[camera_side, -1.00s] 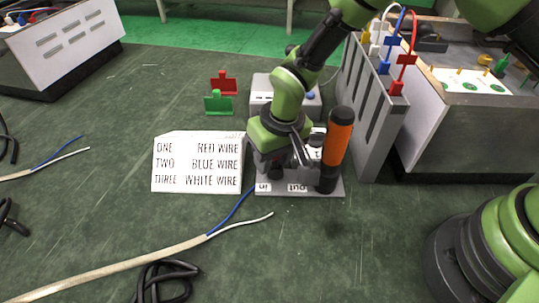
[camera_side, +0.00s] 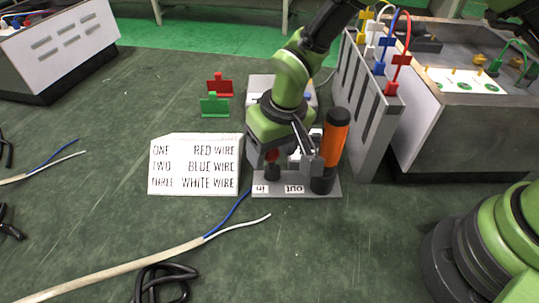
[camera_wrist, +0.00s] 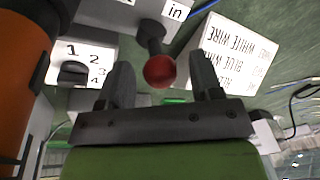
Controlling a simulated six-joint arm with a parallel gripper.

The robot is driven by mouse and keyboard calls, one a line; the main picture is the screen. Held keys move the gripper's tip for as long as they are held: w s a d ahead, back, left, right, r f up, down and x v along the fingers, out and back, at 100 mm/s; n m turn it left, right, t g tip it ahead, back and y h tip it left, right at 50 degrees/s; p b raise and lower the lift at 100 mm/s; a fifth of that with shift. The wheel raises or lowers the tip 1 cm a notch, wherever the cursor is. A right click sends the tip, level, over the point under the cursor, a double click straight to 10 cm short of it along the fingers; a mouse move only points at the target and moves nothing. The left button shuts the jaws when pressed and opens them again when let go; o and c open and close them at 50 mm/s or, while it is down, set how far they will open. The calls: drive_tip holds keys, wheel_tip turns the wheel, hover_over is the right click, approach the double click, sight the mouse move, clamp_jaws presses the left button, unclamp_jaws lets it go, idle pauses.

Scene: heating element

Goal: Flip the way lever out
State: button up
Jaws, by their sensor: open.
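The way lever is a short dark stem with a red ball knob (camera_side: 271,155), standing on a grey base plate (camera_side: 318,190) labelled "in" and "out". It stands nearer the "in" label (camera_side: 260,189) than the "out" label (camera_side: 293,189). In the wrist view the red knob (camera_wrist: 160,71) lies between the two spread fingertips of my gripper (camera_wrist: 163,80), with space visible on both sides. In the side view my gripper (camera_side: 282,150) is over the base plate at the knob and partly hides the lever. Contact with the knob is not visible.
An orange cylinder (camera_side: 334,140) stands close right of my gripper. A dial panel (camera_wrist: 80,68) marked with numbers is beside the lever. A white wire-order sign (camera_side: 195,165) is to the left. Grey racks with coloured plugs (camera_side: 362,110) stand to the right.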

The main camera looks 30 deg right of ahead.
drive_tip(key=r, duration=0.4)
drive_tip(key=s+d+r, duration=0.1)
drive_tip(key=r, duration=0.2)
drive_tip(key=shift+r, duration=0.2)
wheel_tip(320, 180, up, 5)
drive_tip(key=g, duration=0.2)
approach(269, 160)
drive_tip(key=shift+w+d+f, duration=0.2)
drive_tip(key=shift+w+f, duration=0.05)
drive_tip(key=shift+f, duration=0.2)
drive_tip(key=shift+w+d+f, duration=0.2)
drive_tip(key=shift+w+f, duration=0.1)
drive_tip(key=shift+f, duration=0.1)
drive_tip(key=f, duration=0.6)
drive_tip(key=a+f, duration=0.1)
drive_tip(key=f, duration=0.3)
